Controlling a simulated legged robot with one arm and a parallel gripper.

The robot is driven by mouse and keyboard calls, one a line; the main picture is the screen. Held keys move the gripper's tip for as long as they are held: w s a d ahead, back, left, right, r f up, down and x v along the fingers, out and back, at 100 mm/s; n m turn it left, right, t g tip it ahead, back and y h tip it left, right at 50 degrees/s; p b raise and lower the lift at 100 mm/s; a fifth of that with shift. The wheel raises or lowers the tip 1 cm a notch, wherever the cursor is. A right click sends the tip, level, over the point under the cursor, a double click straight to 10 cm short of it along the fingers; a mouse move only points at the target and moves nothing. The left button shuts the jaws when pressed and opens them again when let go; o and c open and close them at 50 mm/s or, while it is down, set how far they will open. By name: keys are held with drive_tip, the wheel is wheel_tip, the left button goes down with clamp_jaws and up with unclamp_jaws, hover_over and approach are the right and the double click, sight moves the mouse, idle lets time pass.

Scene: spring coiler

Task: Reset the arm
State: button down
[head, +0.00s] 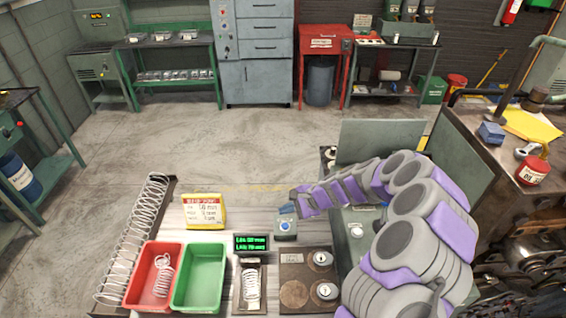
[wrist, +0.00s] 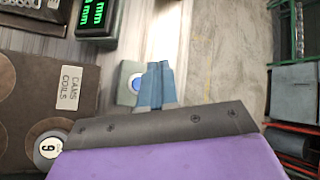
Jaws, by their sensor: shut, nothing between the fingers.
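My arm, grey with purple panels, reaches in from the lower right in the head view. My gripper (head: 288,209) is at its left end, over the far part of the bench. In the wrist view my gripper (wrist: 155,70) shows as blue fingers held together with nothing between them. A small grey box with a round blue button (head: 286,228) is just below and in front of the fingertips. In the wrist view the blue button (wrist: 136,84) is right beside the fingers and partly covered by them. I cannot tell whether the fingers touch it.
On the bench are a long spring (head: 130,240), a red bin (head: 146,292) holding a coil, an empty green bin (head: 200,278), a yellow sign (head: 204,211), a green-lit display (head: 251,243) and a cam board (head: 306,262). Grey panels stand behind my arm. The floor beyond is clear.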

drive_tip(key=shift+s+a+r, duration=0.1)
drive_tip(key=shift+a+r, duration=0.1)
drive_tip(key=shift+r, duration=0.1)
drive_tip(key=s+a+r+n+g+h+b, duration=0.1)
drive_tip(key=s+a+r+n+g+b, duration=0.2)
drive_tip(key=s+r+n, duration=0.85)
drive_tip(key=s+d+r+h, duration=0.1)
drive_tip(key=s+d+h, duration=0.3)
drive_tip(key=s, duration=1.1)
drive_tip(key=s+d+r+n+g+h, duration=0.1)
drive_tip(key=s+d+r+h, duration=0.1)
drive_tip(key=s+d, duration=0.9)
drive_tip(key=s+h, duration=0.1)
drive_tip(key=s, duration=0.3)
drive_tip(key=shift+s+g+h, duration=0.3)
drive_tip(key=shift+s+h, duration=0.05)
drive_tip(key=shift+h, duration=0.05)
